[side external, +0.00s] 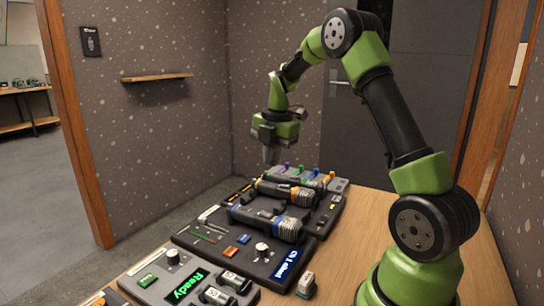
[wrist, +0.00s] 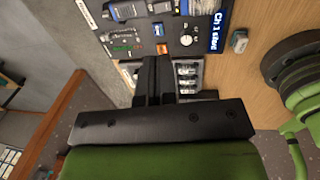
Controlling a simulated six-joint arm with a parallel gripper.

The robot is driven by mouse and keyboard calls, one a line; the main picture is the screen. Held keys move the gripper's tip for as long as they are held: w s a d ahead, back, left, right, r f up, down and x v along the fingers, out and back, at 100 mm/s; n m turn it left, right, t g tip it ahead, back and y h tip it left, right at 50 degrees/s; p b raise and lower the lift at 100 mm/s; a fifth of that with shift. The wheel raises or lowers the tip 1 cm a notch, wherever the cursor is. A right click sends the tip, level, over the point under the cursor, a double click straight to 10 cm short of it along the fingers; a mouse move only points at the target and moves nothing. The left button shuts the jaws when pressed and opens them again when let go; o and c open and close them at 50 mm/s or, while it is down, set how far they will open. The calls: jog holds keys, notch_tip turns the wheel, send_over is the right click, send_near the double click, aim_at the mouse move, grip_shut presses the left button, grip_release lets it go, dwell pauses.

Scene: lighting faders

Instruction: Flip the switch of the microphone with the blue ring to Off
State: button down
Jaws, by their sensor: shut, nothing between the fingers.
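The microphone with blue bands (side external: 264,219) lies on its side on a dark panel in the side external view, in front of another microphone with orange bands (side external: 290,191). Part of a grey-blue microphone (wrist: 130,8) shows at the top edge of the wrist view, cut off by the frame. Its switch is too small to make out. My gripper (side external: 271,158) is shut and empty, pointing down, and hangs above the far part of the panels, apart from both microphones. In the wrist view my gripper's fingers (wrist: 154,66) are together and hide part of the panels.
The microphone panel (side external: 195,232) also carries a knob (side external: 262,248), small coloured buttons and a blue channel display (side external: 285,264). A panel with a green "Ready" screen (side external: 187,286) is at the front. Coloured faders (side external: 300,172) stand at the back. A small box (side external: 306,284) sits on the wooden table.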

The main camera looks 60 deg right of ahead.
aim_at(263, 212)
jog(key=shift+w+r, duration=0.15)
jog(key=shift+w, duration=0.15)
dwell(0.4)
jog(key=f, duration=0.4)
jog(key=w+f, duration=0.1)
jog(key=f, duration=0.8)
jog(key=shift+w, duration=0.25)
jog(key=shift+w+f, duration=0.1)
jog(key=shift+f, duration=0.35)
